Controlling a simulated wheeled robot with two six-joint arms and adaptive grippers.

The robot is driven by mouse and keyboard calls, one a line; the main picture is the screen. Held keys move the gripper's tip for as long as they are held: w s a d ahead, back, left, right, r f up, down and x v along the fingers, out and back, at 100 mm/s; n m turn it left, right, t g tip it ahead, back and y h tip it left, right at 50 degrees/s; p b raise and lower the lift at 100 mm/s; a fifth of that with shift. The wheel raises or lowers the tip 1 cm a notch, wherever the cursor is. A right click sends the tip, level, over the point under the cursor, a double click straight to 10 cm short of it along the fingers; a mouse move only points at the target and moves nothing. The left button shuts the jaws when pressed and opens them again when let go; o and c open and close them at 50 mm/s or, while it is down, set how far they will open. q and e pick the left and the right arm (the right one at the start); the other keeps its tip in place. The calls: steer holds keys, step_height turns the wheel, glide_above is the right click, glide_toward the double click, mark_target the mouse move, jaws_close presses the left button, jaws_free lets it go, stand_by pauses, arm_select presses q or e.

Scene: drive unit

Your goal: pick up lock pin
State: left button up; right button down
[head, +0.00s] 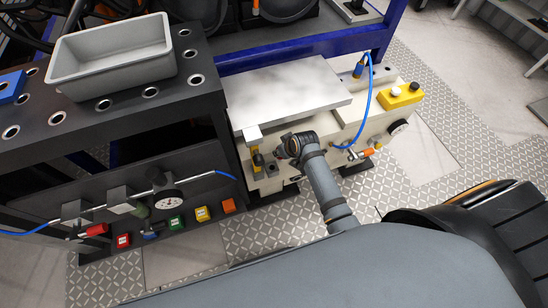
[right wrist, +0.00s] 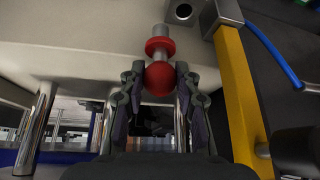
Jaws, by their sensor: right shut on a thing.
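The lock pin (right wrist: 159,77) shows in the right wrist view as a red ball knob with a red collar and a metal shank. Its shank meets the cream face of the drive unit (right wrist: 90,40). My right gripper (right wrist: 160,80) has its two dark fingers closed on either side of the red ball. In the head view my right gripper (head: 284,146) is at the front face of the cream drive unit (head: 345,125), below the metal plate (head: 290,92). The gripper largely hides the pin there. My left gripper is not in view.
A yellow bar (right wrist: 235,90) stands close right of my right gripper, with a blue hose (right wrist: 270,40) beyond it. Metal rods (right wrist: 37,130) are at left. A yellow button box (head: 402,95) is at the unit's right end. A grey bin (head: 112,55) sits on the black bench.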

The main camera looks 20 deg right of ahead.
steer(key=d+r, duration=0.5)
steer(key=d, duration=0.5)
steer(key=shift+w+d+r, duration=0.2)
steer(key=shift+r, duration=0.2)
